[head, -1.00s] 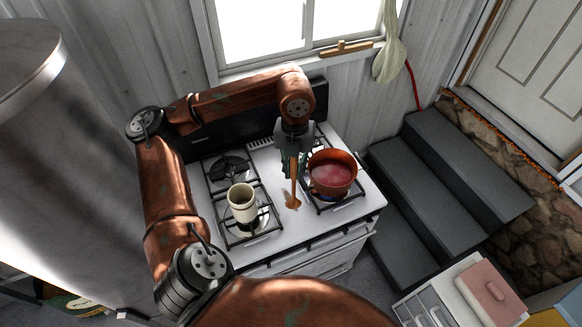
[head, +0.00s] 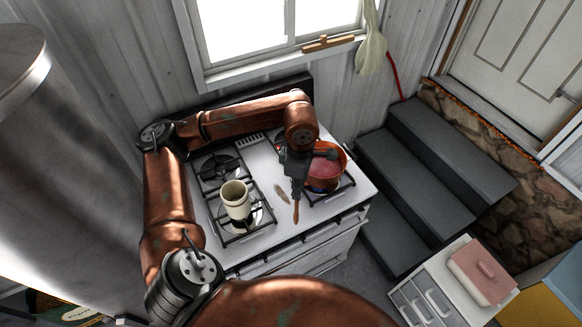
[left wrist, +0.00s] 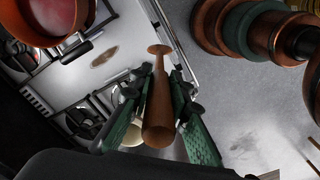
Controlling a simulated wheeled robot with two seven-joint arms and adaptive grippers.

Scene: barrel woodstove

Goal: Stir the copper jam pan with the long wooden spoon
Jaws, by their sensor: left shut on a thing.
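The spoon is outside the pan. My right gripper is not in view.
A flat brown oval (head: 282,193) lies on the white stovetop (head: 262,177) left of the spoon. A cream pot (head: 236,201) stands on the front left burner. Dark steps (head: 420,175) rise right of the stove. A window is behind it.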

